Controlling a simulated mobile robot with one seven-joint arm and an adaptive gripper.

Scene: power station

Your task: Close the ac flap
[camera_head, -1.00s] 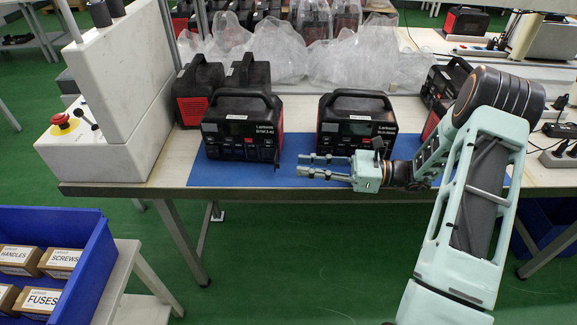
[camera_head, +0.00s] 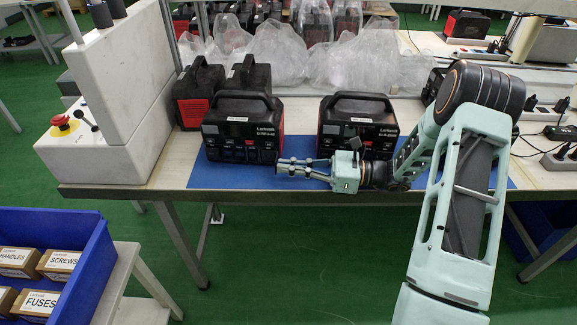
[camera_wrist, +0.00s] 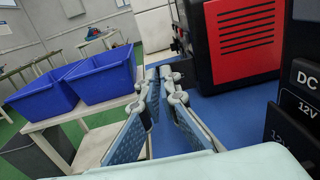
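Two black-and-red power stations stand on a blue mat (camera_head: 230,178): the left one (camera_head: 241,128) and the right one (camera_head: 357,124). The left one's red vented side shows in the wrist view (camera_wrist: 245,38). A small dark piece (camera_wrist: 181,70), possibly the ac flap, juts at its lower front edge, just beyond my fingertips; its angle is unclear. My gripper (camera_head: 281,166) is low over the mat, its fingertips at the left station's lower right front corner. In the wrist view, the fingers (camera_wrist: 160,78) are slightly apart with nothing visible between them; contact cannot be told.
A white housing with a red button (camera_head: 60,122) stands left. Blue bins (camera_head: 60,235) with labelled boxes are at lower left. More power stations (camera_head: 199,92) and clear plastic bags (camera_head: 280,52) are behind. The right station is close beside my gripper.

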